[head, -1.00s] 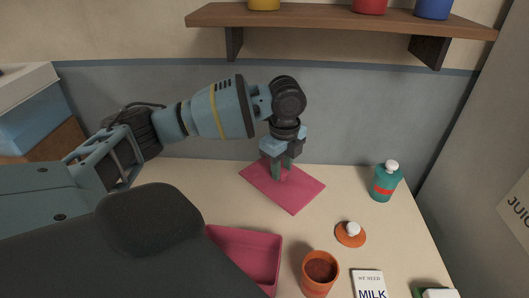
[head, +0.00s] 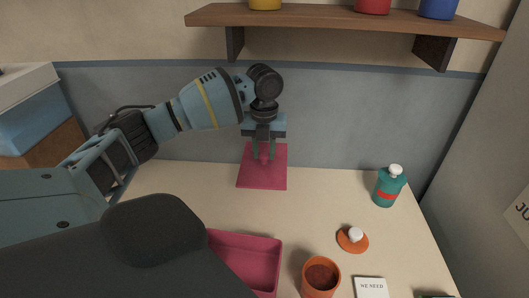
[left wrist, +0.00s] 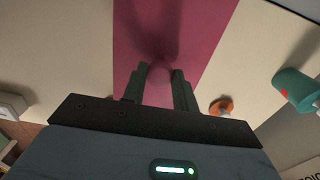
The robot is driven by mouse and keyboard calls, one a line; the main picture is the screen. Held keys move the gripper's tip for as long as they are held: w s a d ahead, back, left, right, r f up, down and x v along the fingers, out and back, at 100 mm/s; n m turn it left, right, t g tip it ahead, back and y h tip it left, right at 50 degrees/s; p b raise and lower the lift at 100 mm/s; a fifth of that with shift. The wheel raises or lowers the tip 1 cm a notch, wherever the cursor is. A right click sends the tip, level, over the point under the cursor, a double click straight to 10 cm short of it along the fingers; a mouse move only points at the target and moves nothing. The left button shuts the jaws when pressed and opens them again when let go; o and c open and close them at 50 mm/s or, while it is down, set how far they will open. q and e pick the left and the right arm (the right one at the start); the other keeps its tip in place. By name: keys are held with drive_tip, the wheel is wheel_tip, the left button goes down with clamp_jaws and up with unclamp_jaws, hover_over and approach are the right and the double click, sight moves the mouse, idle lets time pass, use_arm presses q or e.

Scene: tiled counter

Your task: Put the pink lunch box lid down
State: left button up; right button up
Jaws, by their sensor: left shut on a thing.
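The pink lunch box lid (head: 262,179) is a flat square plate at the back of the counter near the wall. In the left wrist view the lid (left wrist: 205,30) fills the upper middle. My left gripper (head: 264,155) points down over the lid and is shut on its small pink knob; the fingers (left wrist: 160,72) also show in the left wrist view. I cannot tell whether the lid touches the counter. The open pink lunch box (head: 262,240) stands at the front, partly hidden by a dark shape. My right gripper is not in view.
A teal bottle (head: 388,190) stands at the right. An orange disc (head: 361,246) with a white knob, an orange cup (head: 320,278) and a note card (head: 371,289) lie nearer. A wooden shelf (head: 340,20) hangs above. The counter between lid and bottle is clear.

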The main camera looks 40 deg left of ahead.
use_arm(q)
drive_tip(key=shift+f, duration=5)
drive_tip(key=shift+f, duration=0.15)
drive_tip(key=o, duration=1)
drive_tip(key=shift+c, duration=0.2)
wheel_tip(320, 180, up, 12)
drive_tip(key=shift+r, duration=0.15)
